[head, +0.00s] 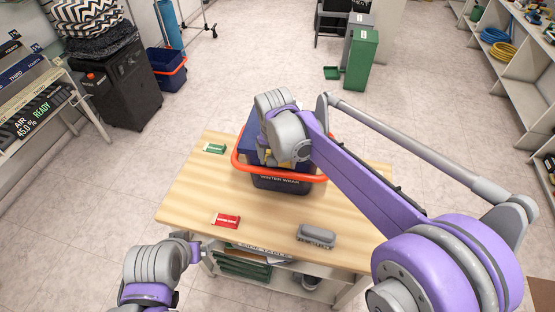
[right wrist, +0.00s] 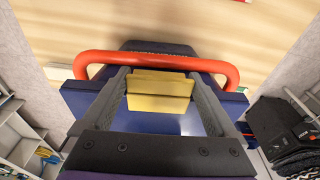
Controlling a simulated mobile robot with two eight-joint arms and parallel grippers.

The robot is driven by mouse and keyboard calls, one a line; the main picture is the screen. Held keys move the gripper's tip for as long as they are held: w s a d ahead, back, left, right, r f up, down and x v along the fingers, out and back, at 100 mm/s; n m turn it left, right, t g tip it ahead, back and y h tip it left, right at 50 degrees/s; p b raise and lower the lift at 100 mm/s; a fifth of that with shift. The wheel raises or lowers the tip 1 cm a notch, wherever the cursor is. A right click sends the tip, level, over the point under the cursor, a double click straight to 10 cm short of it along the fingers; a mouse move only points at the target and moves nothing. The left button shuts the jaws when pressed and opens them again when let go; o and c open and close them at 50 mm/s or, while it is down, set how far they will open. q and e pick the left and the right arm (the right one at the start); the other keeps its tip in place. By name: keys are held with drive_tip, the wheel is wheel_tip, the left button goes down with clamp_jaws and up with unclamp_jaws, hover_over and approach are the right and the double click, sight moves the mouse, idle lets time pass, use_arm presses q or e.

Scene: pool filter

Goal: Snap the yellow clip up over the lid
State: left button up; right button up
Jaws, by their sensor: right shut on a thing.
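A navy bin (head: 283,184) marked "WINTER WEAR" stands on the wooden table, with an orange handle (head: 308,178) lying around its rim. The handle also crosses the right wrist view (right wrist: 95,62). The navy lid (right wrist: 175,125) is on top. The yellow clip (right wrist: 160,92) sits at the lid's edge beside the handle. My right gripper (right wrist: 160,78) has one finger on each side of the clip and is shut on it. In the head view my right wrist covers most of the clip and lid. My left gripper (head: 203,246) is off the table's front left edge, its fingers unclear.
On the table (head: 185,190) lie a green box (head: 214,148) at the back left, a red box (head: 226,220) at the front left and a grey brush-like block (head: 316,236) at the front. A dark cabinet (head: 128,88) stands at the far left. Floor behind the table is clear.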

drive_tip(key=o, duration=1)
wheel_tip(320, 180, up, 11)
drive_tip(key=s, duration=0.1)
drive_tip(key=shift+s+a+f, duration=0.15)
drive_tip(key=shift+s+f, duration=0.05)
drive_tip(key=shift+s, duration=0.1)
drive_tip(key=s+d+f+n+t, duration=0.1)
drive_tip(key=s+d+f+t, duration=0.1)
drive_tip(key=s+d+f, duration=0.4)
drive_tip(key=s+d+f+n+t, duration=0.2)
drive_tip(key=s+d+f, duration=0.5)
drive_tip(key=s, duration=0.7)
drive_tip(key=shift+d, duration=0.7)
